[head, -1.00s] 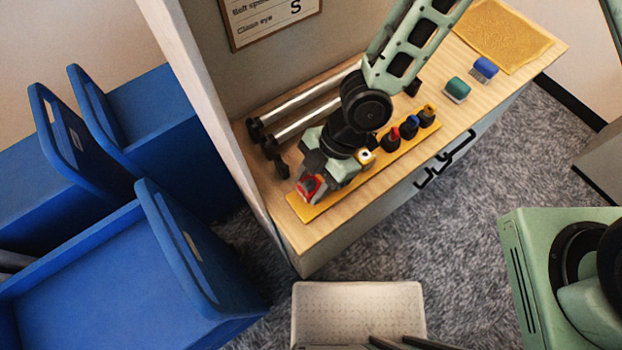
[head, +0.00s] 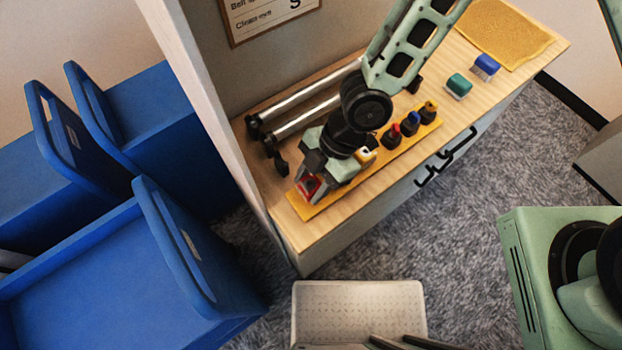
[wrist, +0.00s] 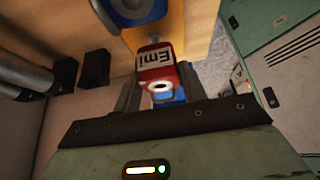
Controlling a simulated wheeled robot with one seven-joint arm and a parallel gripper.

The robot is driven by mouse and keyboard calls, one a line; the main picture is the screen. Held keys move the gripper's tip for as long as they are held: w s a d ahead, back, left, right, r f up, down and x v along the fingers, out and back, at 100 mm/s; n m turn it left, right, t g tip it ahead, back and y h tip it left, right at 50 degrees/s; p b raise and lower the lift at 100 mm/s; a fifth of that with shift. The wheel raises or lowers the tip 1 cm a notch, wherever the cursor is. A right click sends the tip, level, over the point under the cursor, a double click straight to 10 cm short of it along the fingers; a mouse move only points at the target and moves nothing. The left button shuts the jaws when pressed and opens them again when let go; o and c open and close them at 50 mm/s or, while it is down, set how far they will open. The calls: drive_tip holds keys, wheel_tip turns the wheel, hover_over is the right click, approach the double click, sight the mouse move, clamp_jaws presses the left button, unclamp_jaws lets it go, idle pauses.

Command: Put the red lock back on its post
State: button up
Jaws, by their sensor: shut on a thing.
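The red lock (head: 307,186) is between the fingers of my gripper (head: 312,191), at the near-left end of a yellow board (head: 312,211) on the wooden top. In the wrist view the red lock (wrist: 155,68) carries a white label reading "Emi" and a pale ring faces the camera. My gripper (wrist: 157,88) is shut on it. The yellow board (wrist: 187,18) lies beyond it, with a round blue part (wrist: 128,6). A bit of blue (wrist: 172,97) shows behind the lock. I cannot tell whether the lock touches the board or a post; my gripper hides that spot.
Black knobs with red (head: 391,138), blue (head: 410,124) and yellow (head: 428,111) tops stand along the board. A yellow-white piece (head: 365,156) is close beside my gripper. Metal rollers (head: 305,118) lie behind. Blue bins (head: 90,275) stand left of the cabinet.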

drive_tip(key=shift+f+b, duration=0.7)
drive_tip(key=shift+f, duration=0.3)
drive_tip(key=shift+f, duration=0.35)
idle(0.3)
drive_tip(key=o, duration=1.2)
drive_tip(key=shift+d, duration=0.1)
drive_tip(key=shift+c, duration=0.2)
drive_tip(key=shift+r, duration=0.1)
drive_tip(key=v, duration=1.7)
drive_tip(key=shift+w+r, duration=0.1)
drive_tip(key=shift+r, duration=0.05)
